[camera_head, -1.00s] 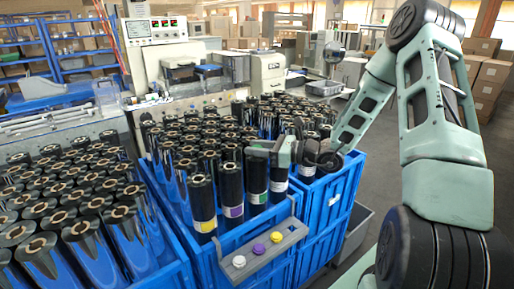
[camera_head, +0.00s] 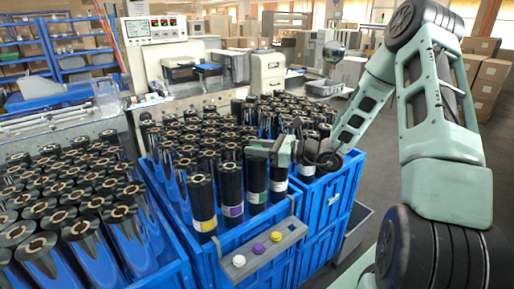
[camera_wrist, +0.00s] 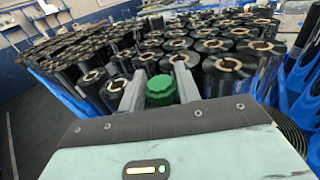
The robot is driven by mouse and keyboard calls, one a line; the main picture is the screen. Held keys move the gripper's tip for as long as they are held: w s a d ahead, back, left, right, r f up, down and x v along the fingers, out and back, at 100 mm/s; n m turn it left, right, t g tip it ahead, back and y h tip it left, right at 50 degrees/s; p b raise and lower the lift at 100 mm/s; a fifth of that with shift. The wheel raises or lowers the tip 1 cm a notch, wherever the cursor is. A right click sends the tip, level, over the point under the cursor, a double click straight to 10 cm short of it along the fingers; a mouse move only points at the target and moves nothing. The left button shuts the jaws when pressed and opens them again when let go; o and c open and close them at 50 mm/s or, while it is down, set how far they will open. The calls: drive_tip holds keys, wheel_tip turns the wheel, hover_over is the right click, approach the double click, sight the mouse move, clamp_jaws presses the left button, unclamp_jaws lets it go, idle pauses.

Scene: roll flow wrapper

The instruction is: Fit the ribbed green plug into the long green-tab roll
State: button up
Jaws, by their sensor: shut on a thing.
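The ribbed green plug (camera_wrist: 160,91) sits between the two fingers of my gripper (camera_wrist: 159,88) in the wrist view, its round top facing the camera. My gripper (camera_head: 258,152) is shut on it. In the head view the gripper is over the top of the black roll with a green tab (camera_head: 257,182), at the front of the blue crate. The gripper hides the plug and the roll's top opening in the head view. I cannot tell whether the plug touches or enters the roll.
Black rolls with yellow (camera_head: 203,205), purple (camera_head: 232,192) and white (camera_head: 279,180) tabs stand beside it. Many rolls fill the blue crate (camera_head: 227,256) behind. A grey ledge (camera_head: 291,237) on its front holds white (camera_head: 239,261), purple (camera_head: 258,248) and yellow (camera_head: 276,236) plugs.

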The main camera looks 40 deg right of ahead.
sight(257, 146)
drive_tip(key=shift+r, duration=0.25)
drive_tip(key=shift+r+p, duration=0.35)
drive_tip(key=shift+p, duration=0.15)
drive_tip(key=shift+r+p, duration=0.3)
idle(0.8)
drive_tip(key=shift+r+p, duration=0.45)
drive_tip(key=shift+r, duration=0.05)
drive_tip(key=shift+r, duration=0.15)
idle(0.8)
drive_tip(key=o, duration=0.7)
drive_tip(key=shift+c, duration=0.2)
